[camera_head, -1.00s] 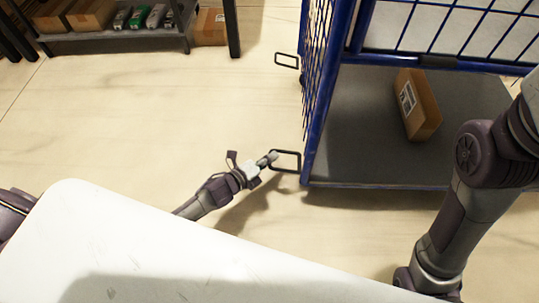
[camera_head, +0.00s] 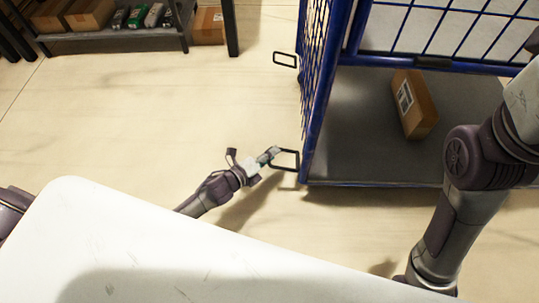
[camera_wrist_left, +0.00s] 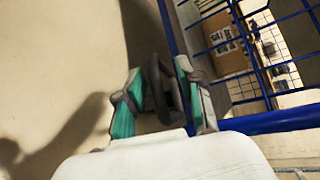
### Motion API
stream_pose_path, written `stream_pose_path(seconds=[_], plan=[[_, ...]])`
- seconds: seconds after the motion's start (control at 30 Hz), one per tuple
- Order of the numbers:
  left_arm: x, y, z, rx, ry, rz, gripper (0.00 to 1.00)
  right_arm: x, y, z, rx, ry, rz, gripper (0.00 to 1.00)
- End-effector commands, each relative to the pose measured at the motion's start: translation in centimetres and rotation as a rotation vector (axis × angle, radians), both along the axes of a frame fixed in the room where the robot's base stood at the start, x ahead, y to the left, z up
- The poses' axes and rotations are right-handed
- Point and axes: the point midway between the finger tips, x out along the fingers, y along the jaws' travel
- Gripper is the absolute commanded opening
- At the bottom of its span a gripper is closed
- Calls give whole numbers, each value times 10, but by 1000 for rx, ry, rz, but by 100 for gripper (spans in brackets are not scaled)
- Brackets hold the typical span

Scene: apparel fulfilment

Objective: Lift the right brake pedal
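Two dark wire-loop pedals stick out on the left side of the blue cage trolley. The nearer brake pedal (camera_head: 289,152) is low by the trolley's front corner; the other pedal (camera_head: 284,59) is farther back. My left gripper (camera_head: 273,152) is at the nearer pedal.
The blue trolley (camera_head: 313,110) has mesh sides and a grey deck (camera_head: 365,130) carrying a cardboard box (camera_head: 414,105). A shelf (camera_head: 115,36) with boxes stands at the upper left. The pale floor left of the trolley is clear. A white surface (camera_head: 130,250) fills the lower left.

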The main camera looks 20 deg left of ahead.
Motion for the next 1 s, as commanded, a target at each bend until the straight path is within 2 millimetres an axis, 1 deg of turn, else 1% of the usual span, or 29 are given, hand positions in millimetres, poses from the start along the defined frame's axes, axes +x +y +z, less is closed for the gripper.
stream_pose_path(seconds=[0.23,0.33,0.47,0.7,0.8,0.9,1.0], plan=[[-2,1,-1,2,2,1,37,0,0,0,0,1,-1,37],[-11,5,0,2,4,0,37,0,0,0,0,1,-1,37],[-31,15,7,2,4,-1,37,0,0,0,0,0,-1,37],[-75,38,21,2,4,0,37,0,0,0,0,0,-1,37],[-88,45,25,1,4,0,37,0,0,0,0,0,-1,37],[-98,50,28,1,3,0,37,0,0,0,0,0,0,37],[-102,53,31,1,1,0,37,0,0,0,0,0,0,37]])
